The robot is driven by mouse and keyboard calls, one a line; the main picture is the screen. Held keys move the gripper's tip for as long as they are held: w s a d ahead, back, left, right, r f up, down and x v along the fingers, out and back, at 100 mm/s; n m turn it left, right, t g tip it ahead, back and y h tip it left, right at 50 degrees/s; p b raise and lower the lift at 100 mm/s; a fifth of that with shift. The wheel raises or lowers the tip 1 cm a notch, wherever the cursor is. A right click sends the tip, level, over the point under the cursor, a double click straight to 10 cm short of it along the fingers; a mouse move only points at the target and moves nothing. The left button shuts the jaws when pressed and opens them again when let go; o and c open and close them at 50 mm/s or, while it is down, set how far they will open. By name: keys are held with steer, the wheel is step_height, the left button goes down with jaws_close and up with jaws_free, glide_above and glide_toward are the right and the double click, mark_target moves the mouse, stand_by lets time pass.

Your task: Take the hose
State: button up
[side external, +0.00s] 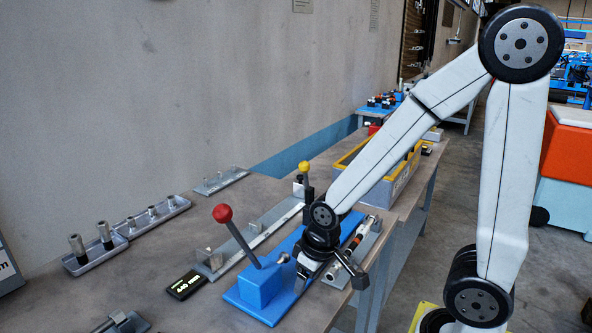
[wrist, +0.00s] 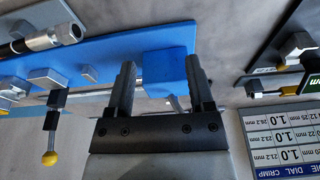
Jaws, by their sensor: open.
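The hose (wrist: 45,38), dark with a bright silver end fitting, lies at the upper left of the wrist view on a grey tray (wrist: 55,12), partly cut off by the frame. In the side view the hose (side external: 354,241) lies in the tray at the right of the blue fixture, partly behind my gripper. My gripper (side external: 318,265) is low over the blue fixture (side external: 262,288). In the wrist view my gripper (wrist: 160,90) is open and empty, its fingers apart in front of a blue block (wrist: 165,64). The hose is left of the fingers and apart from them.
A red-knobbed lever (side external: 222,213) and a yellow-knobbed post (side external: 304,167) rise near my gripper. A small black display (side external: 187,284) and trays with upright metal pins (side external: 152,217) are to the left. A yellow-rimmed bin (side external: 397,187) stands behind. A crimp chart (wrist: 282,135) lies at lower right.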

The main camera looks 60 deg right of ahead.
mark_target(352, 247)
steer(key=d+m, duration=0.3)
steer(key=d, duration=0.1)
steer(key=w+d+m, duration=0.1)
steer(key=d+m, duration=0.5)
steer(key=d, duration=0.1)
steer(key=shift+w+d, duration=0.15)
steer(key=shift+d, duration=0.15)
steer(key=shift+s+d+f+m, duration=0.45)
steer(key=shift+d+m, duration=0.95)
steer(key=shift+d, duration=0.5)
steer(key=shift+s+d+f+m, duration=0.3)
steer(key=shift+d+f+m, duration=0.15)
steer(key=shift+d+m, duration=1.2)
steer(key=shift+s+d+f+m, duration=0.45)
steer(key=shift+d+m, duration=0.7)
steer(key=shift+d, duration=1)
steer(key=shift+w+f, duration=0.1)
steer(key=shift+x, duration=2.5)
jaws_close()
